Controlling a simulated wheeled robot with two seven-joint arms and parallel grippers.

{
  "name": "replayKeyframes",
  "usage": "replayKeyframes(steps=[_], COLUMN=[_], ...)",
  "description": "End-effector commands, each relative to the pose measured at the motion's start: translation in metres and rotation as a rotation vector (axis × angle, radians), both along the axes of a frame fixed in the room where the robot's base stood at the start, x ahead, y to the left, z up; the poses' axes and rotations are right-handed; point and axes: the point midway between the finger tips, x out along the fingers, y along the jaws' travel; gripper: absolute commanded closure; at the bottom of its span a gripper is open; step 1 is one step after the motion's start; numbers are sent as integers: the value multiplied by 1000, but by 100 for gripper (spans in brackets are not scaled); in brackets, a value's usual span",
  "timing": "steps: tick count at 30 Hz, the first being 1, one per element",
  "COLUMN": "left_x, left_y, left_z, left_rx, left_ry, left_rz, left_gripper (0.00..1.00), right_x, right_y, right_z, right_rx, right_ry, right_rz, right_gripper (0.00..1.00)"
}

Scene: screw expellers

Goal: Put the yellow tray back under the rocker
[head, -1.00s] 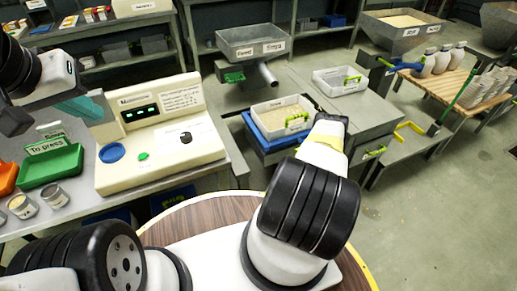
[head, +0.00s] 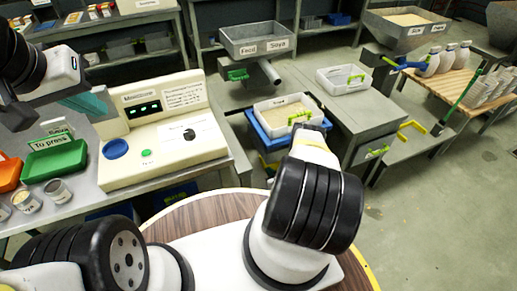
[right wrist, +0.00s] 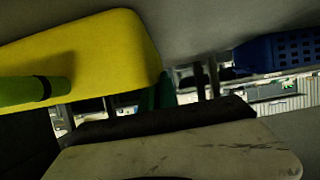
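A yellow tray (right wrist: 95,60) fills the upper left of the right wrist view, with a green bar-like handle (right wrist: 30,90) across its left part. In the head view a yellow piece (head: 411,131) shows at the low grey bench on the right; I cannot tell whether it is the same tray. I cannot make out which part is the rocker. My left gripper (head: 18,112) is at the upper left, partly cut off.
A white tray (head: 276,131) sits in a blue holder (head: 257,124) beyond my right arm. Another white tray (head: 343,84) stands on the grey bench. A cream control panel (head: 160,160) and green tray (head: 55,160) occupy the left table. Floor at the right is clear.

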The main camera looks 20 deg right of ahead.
Motion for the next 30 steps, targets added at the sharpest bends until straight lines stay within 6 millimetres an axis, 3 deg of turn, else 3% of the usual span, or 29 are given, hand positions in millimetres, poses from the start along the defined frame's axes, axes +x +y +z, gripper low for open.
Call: replayKeyframes(steps=[8, 9, 12, 23, 30], left_x=[0, 0, 0, 0, 0], left_y=[0, 0, 0, 0, 0], left_z=[0, 0, 0, 0, 0], left_rx=[0, 0, 0, 0, 0], left_ry=[0, 0, 0, 0, 0], left_rz=[0, 0, 0, 0, 0], left_gripper=[100, 100, 100, 100, 100], right_x=[1, 0, 0, -1, -37], right_y=[-1, 0, -1, -1, -4], right_z=[-1, -1, -1, 1, 16], right_rx=[-1, -1, 0, 0, 1], right_ry=[-2, -1, -1, 0, 2], right_rz=[0, 0, 0, 0, -2], right_gripper=[100, 89, 75, 75, 75])
